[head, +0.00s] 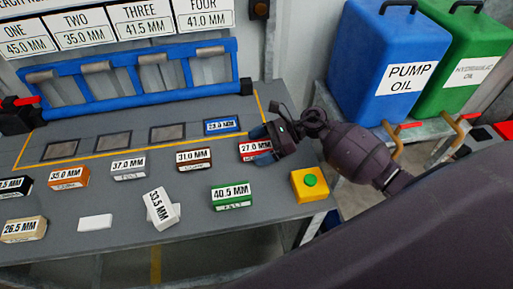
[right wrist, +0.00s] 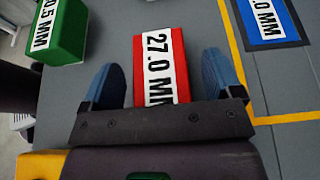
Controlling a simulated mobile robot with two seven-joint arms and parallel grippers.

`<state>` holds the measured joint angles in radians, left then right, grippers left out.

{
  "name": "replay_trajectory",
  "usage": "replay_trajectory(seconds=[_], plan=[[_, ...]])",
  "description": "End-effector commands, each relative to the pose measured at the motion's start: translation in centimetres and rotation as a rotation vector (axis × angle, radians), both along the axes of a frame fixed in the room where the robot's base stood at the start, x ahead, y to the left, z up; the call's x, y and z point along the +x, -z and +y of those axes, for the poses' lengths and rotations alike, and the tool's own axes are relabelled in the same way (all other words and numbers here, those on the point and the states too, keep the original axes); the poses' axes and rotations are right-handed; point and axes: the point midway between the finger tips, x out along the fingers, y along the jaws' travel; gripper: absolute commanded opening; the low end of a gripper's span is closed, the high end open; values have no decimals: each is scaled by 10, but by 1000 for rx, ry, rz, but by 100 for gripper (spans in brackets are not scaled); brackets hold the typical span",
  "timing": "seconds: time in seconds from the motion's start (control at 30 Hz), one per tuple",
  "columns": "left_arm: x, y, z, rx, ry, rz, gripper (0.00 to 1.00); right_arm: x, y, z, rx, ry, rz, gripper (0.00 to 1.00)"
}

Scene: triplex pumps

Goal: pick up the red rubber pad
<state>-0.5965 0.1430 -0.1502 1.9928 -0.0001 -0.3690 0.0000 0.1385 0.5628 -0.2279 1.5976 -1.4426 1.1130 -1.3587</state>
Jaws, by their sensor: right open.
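The red rubber pad (head: 254,149), a block with a white "27.0 MM" label, lies on the grey bench top near its right end. My right gripper (head: 263,145) is at the pad, partly covering its right end in the head view. In the right wrist view the pad (right wrist: 179,62) sits between the two open blue fingers (right wrist: 162,82), with a visible gap on each side. Whether the fingers reach down to the pad's full height I cannot tell. My left gripper is not in view.
A blue "23.0 MM" block (head: 221,126) lies just behind the pad, a brown "31.0 MM" block (head: 194,158) to its left, a green "40.5 MM" block (head: 231,196) in front. A yellow box with a green button (head: 309,185) stands at the front right. Bare bench lies between the blocks.

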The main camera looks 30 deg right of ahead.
Motion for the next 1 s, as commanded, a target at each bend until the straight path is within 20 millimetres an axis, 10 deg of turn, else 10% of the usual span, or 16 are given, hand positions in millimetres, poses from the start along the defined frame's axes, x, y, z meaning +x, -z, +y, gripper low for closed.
replay_trajectory(seconds=[0.17, 0.57, 1.0], plan=[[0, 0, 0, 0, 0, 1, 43, 0, 0, 0, 0, 0, 0, 85], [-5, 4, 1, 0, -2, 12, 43, 0, 0, 0, 1, 0, 0, 28], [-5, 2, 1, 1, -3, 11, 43, 1, -20, 0, 0, -1, -4, 28]])
